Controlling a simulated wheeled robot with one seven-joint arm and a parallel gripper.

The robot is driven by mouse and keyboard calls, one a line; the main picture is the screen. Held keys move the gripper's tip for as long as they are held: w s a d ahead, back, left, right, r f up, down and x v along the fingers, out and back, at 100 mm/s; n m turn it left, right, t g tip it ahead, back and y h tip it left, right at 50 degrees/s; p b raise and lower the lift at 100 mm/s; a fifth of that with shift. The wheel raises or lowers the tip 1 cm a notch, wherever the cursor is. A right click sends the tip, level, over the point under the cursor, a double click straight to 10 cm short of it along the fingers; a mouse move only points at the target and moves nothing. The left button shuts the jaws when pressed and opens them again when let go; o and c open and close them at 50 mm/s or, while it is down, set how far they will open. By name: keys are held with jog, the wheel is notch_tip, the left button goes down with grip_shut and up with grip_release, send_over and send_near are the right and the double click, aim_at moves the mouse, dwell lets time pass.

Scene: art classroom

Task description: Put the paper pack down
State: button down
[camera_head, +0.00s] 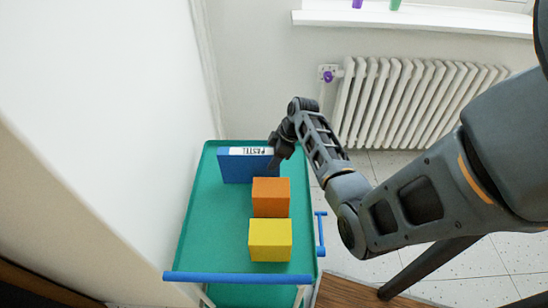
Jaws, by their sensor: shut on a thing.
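The paper pack (240,167) is a blue upright box with a white label reading "PASTEL" along its top. It is at the far end of the green cart top (205,235). My gripper (277,163) is at its right end and shut on it. My arm comes in from the right. The fingertips are small and partly hidden. I cannot tell whether the pack's bottom touches the cart surface.
An orange box (270,197) and a yellow box (270,240) stand on the cart nearer to me. The cart's left side is clear. A white wall is close on the left, and a radiator (415,103) stands behind on the right.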

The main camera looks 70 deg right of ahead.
jog(key=c, duration=0.6)
grip_release()
jog(key=v, duration=1.2)
